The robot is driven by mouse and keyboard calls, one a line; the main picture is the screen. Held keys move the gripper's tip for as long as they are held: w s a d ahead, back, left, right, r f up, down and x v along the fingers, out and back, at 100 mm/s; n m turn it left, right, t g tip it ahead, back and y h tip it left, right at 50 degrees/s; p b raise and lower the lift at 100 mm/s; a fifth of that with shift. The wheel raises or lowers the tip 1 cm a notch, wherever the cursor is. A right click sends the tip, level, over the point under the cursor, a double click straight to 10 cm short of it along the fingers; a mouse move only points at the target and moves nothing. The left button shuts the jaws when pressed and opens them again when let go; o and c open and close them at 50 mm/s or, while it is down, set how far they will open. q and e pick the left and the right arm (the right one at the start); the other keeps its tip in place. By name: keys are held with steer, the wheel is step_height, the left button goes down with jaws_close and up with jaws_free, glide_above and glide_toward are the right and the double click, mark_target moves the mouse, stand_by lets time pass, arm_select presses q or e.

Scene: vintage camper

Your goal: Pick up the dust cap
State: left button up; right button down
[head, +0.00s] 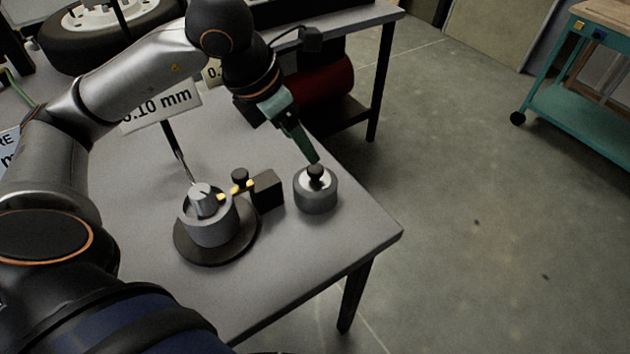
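A grey round cap with a black knob on top, which looks like the dust cap (316,197), stands upright near the right edge of the grey table. My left gripper (314,160) reaches down from above, its green-grey fingers pointing at the knob. The fingertips are at or just above the knob; I cannot tell whether they touch it. The fingers overlap in this view, so their opening is hidden. My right gripper is not in view.
Left of the cap, a grey hub-like part (211,229) stands on a dark round base, with a dark block (268,191) beside it. A "0.10 mm" sign (160,107) stands behind. The table's front right corner (385,235) is clear. A teal cart (575,95) stands far right.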

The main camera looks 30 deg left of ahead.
mark_target(315, 168)
arm_select(q)
steer(key=x, duration=0.4)
steer(key=shift+d, duration=0.1)
steer(key=shift+a+x, duration=0.2)
steer(key=shift+x, duration=1.15)
steer(key=shift+a+x, duration=0.15)
steer(key=shift+x, duration=1.2)
steer(key=shift+w, duration=0.1)
steer(key=shift+a, duration=0.1)
jaws_close()
